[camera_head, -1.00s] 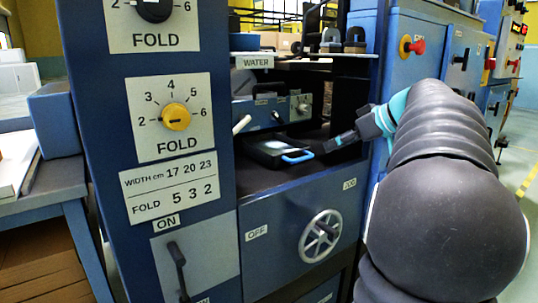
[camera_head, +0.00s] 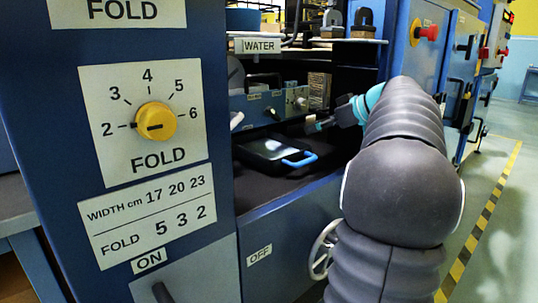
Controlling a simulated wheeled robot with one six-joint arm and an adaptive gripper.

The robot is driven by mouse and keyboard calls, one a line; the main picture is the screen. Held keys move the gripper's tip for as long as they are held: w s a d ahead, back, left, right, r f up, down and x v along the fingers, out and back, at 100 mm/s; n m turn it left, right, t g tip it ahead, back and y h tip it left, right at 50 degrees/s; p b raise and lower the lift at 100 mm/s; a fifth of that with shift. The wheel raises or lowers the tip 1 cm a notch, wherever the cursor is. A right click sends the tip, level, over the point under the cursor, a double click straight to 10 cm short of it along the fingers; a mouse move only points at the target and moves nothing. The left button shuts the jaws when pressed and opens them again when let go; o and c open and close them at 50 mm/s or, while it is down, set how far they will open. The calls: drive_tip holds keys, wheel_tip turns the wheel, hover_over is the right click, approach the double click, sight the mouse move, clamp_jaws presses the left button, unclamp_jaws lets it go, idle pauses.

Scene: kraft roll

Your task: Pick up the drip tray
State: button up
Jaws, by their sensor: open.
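The drip tray (camera_head: 262,148) looks like a shallow black tray with a blue loop handle (camera_head: 300,159) at its front right. It lies on a dark shelf inside the blue machine. My gripper (camera_head: 311,125) is open, behind and a little above the handle in the picture, apart from it. Its fingers are small and dark in this view. My own arm comes in from the right and hides the shelf's right end.
A blue-grey box with a black handle (camera_head: 263,105) stands behind the tray. The machine's panel with a yellow knob (camera_head: 155,121) borders the opening on the left. A shelf with a WATER label (camera_head: 257,46) lies above. A handwheel (camera_head: 322,250) sits below.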

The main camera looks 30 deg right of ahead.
sight(274, 152)
drive_tip(key=x, duration=0.4)
drive_tip(key=shift+f, duration=0.1)
drive_tip(key=x, duration=0.5)
drive_tip(key=shift+b, duration=0.3)
drive_tip(key=shift+s, duration=0.1)
clamp_jaws()
